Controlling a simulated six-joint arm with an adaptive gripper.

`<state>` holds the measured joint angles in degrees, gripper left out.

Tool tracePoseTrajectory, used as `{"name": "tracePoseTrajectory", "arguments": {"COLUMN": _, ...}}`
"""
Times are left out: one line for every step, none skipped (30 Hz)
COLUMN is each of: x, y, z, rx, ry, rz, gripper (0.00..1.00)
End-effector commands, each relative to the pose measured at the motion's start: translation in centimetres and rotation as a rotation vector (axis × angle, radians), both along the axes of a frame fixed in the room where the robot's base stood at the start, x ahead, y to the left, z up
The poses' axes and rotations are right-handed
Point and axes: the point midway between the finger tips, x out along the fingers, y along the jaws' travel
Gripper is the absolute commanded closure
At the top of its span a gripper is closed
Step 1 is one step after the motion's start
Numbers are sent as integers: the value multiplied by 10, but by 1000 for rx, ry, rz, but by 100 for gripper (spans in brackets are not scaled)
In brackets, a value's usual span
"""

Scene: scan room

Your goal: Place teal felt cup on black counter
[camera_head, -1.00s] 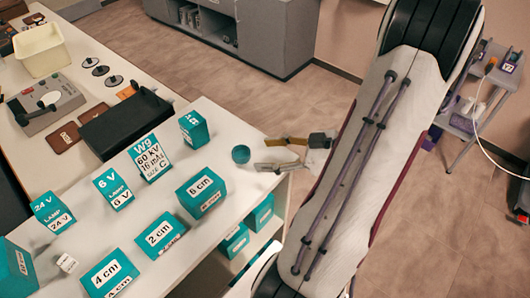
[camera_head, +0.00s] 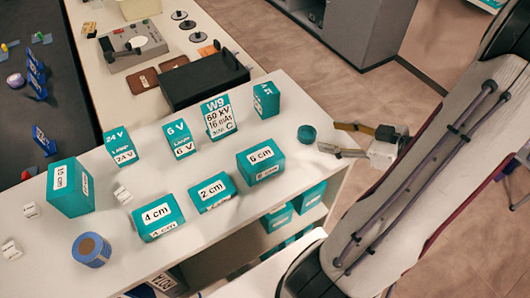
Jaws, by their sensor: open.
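The small teal felt cup (camera_head: 307,134) stands upright on the white table (camera_head: 290,85), near its right edge and right of the W9 block. My gripper (camera_head: 328,136) is just right of the cup, its two fingers apart and pointing left toward it. Nothing is between the fingers, and a small gap seems to separate them from the cup. The black counter (camera_head: 72,110) shows at the far left, beyond the white table.
Teal labelled blocks, including the W9 block (camera_head: 219,117) and 6 cm block (camera_head: 260,161), crowd the white table. A blue roll (camera_head: 91,250) is at front left. A black box (camera_head: 205,81) stands behind. Small items sit on the counter's left; its middle looks clear.

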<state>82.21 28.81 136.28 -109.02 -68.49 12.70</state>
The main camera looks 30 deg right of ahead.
Motion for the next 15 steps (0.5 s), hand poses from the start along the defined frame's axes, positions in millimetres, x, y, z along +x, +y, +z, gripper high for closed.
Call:
{"name": "tracePoseTrajectory", "arguments": {"x": 7, "y": -3, "z": 1, "rx": -32, "ry": 13, "rz": -6, "gripper": 49}}
{"name": "tracePoseTrajectory", "arguments": {"x": 11, "y": -6, "z": 2, "rx": -50, "ry": 21, "rz": -13, "gripper": 49}}
{"name": "tracePoseTrajectory", "arguments": {"x": 16, "y": -9, "z": 2, "rx": -79, "ry": 34, "rz": -24, "gripper": 49}}
{"name": "tracePoseTrajectory", "arguments": {"x": 20, "y": -13, "z": 3, "rx": -102, "ry": 44, "rz": -33, "gripper": 49}}
{"name": "tracePoseTrajectory", "arguments": {"x": 25, "y": -16, "z": 4, "rx": -124, "ry": 54, "rz": -42, "gripper": 49}}
{"name": "tracePoseTrajectory", "arguments": {"x": 31, "y": -20, "z": 6, "rx": -155, "ry": 68, "rz": -56, "gripper": 49}}
{"name": "tracePoseTrajectory", "arguments": {"x": 35, "y": -23, "z": 8, "rx": -177, "ry": 78, "rz": -67, "gripper": 49}}
{"name": "tracePoseTrajectory", "arguments": {"x": 40, "y": -26, "z": 10, "rx": -200, "ry": 86, "rz": -79, "gripper": 49}}
{"name": "tracePoseTrajectory", "arguments": {"x": 46, "y": -30, "z": 12, "rx": -230, "ry": 98, "rz": -95, "gripper": 49}}
{"name": "tracePoseTrajectory", "arguments": {"x": 50, "y": -33, "z": 15, "rx": -253, "ry": 107, "rz": -107, "gripper": 49}}
{"name": "tracePoseTrajectory", "arguments": {"x": 54, "y": -36, "z": 17, "rx": -274, "ry": 116, "rz": -119, "gripper": 49}}
{"name": "tracePoseTrajectory", "arguments": {"x": 60, "y": -40, "z": 21, "rx": -302, "ry": 127, "rz": -137, "gripper": 49}}
{"name": "tracePoseTrajectory", "arguments": {"x": 64, "y": -42, "z": 25, "rx": -324, "ry": 135, "rz": -150, "gripper": 49}}
{"name": "tracePoseTrajectory", "arguments": {"x": 68, "y": -44, "z": 28, "rx": -345, "ry": 142, "rz": -165, "gripper": 49}}
{"name": "tracePoseTrajectory", "arguments": {"x": 72, "y": -47, "z": 33, "rx": -371, "ry": 151, "rz": -183, "gripper": 49}}
